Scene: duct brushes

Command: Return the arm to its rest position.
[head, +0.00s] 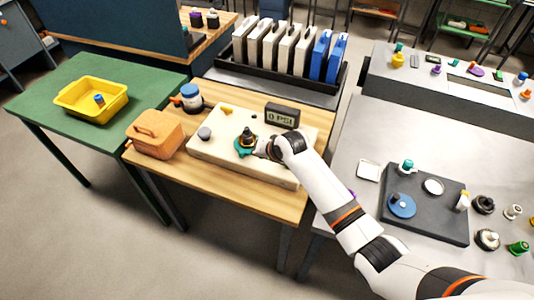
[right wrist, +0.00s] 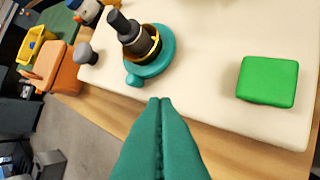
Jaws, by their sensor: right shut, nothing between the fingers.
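My right arm (head: 348,215) reaches in from the lower right in the head view, with its hand over the cream board (head: 225,158). My right gripper (right wrist: 160,102) has green fingers pressed together with nothing between them. In the right wrist view the tips lie just below a teal disc (right wrist: 152,66) that carries a dark stepped knob (right wrist: 128,32) with a yellow ring. I cannot tell whether the tips touch the disc. My left gripper is in neither view.
A green block (right wrist: 267,80) and a grey knob (right wrist: 87,53) are on the board. A 0 PSI display (head: 282,115) stands behind, an orange case (head: 155,135) left. The grey table (head: 345,150) at right holds a dark tray (head: 440,225) and several small parts.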

